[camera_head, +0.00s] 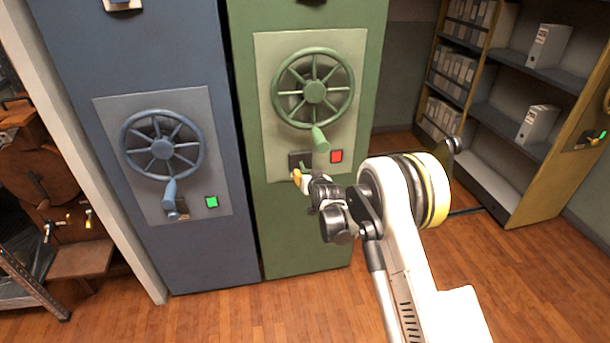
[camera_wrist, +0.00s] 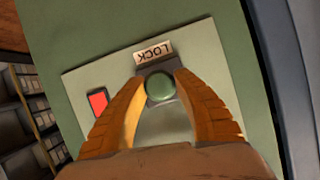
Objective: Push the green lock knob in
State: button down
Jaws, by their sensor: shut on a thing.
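The green lock knob (camera_wrist: 160,87) shows in the wrist view as a round green end below a LOCK label (camera_wrist: 153,52). It is on the light panel of the green cabinet (camera_head: 310,250). My gripper (camera_wrist: 160,90) has its two orange fingers on either side of the knob, closed on it. In the head view my gripper (camera_head: 298,176) is at the dark lock plate (camera_head: 300,160), below the green handwheel (camera_head: 314,92). The knob is mostly hidden there by my gripper. A red square light (camera_head: 336,156) is right of the lock; it also shows in the wrist view (camera_wrist: 98,102).
The wheel's green handle (camera_head: 320,139) sticks out just above my gripper. A blue cabinet (camera_head: 215,255) with its own wheel (camera_head: 162,147) and a green light (camera_head: 211,202) stands at left. Shelves with binders (camera_head: 541,127) are at right. The wooden floor in front is clear.

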aim_at(303, 167)
jog(key=w, duration=0.1)
jog(key=w+a, duration=0.1)
jog(key=w, duration=0.1)
jog(key=shift+w, duration=0.1)
jog(key=c, duration=0.9)
grip_release()
jog(key=v, duration=1.2)
